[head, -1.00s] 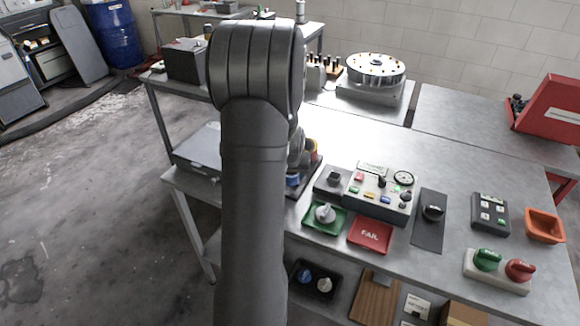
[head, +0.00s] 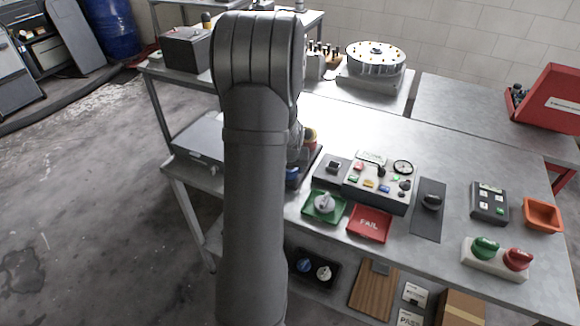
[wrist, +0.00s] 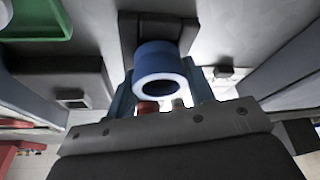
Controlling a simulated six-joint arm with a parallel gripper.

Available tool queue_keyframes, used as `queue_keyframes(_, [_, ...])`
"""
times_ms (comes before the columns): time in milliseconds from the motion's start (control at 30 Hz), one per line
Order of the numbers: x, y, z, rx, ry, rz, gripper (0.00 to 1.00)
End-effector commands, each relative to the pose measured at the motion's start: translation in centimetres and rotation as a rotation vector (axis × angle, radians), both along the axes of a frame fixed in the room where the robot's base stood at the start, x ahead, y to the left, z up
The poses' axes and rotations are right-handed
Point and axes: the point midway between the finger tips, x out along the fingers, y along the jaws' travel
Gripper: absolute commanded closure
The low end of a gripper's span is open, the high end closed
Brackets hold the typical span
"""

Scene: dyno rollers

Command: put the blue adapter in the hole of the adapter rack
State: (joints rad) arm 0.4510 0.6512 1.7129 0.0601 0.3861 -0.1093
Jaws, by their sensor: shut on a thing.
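The blue adapter (wrist: 160,62), a short hollow cylinder, is between the fingers of my gripper (wrist: 161,90) in the wrist view. My gripper is shut on it, and its open round end faces the wrist camera. A dark block (wrist: 128,34) lies just beyond the adapter; I cannot tell whether they touch or whether this is the rack. In the head view my arm hides the gripper. Dark and blue parts (head: 292,175) show beside the arm; the rack's hole is not visible.
A control panel (head: 378,188), a green tray (head: 312,213) with a knob in it and a red FAIL tray (head: 369,224) stand right of my arm. A dark mat (head: 427,220) lies farther right. The bench behind the panel is mostly clear.

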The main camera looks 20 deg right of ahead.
Motion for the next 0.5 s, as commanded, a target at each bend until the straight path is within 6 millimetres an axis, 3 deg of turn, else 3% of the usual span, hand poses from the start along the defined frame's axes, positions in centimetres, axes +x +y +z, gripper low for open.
queue_keyframes(267, [0.01, 0.00, -0.58, 0.000, -0.001, 0.000, 0.75])
queue_keyframes(300, [0.02, -0.01, -0.54, 0.000, -0.001, 0.000, 0.46])
queue_keyframes(400, [0.01, -0.01, -0.53, 0.000, -0.001, 0.000, 0.26])
queue_keyframes(500, [0.01, -0.01, -0.53, 0.000, -0.001, 0.000, 0.26])
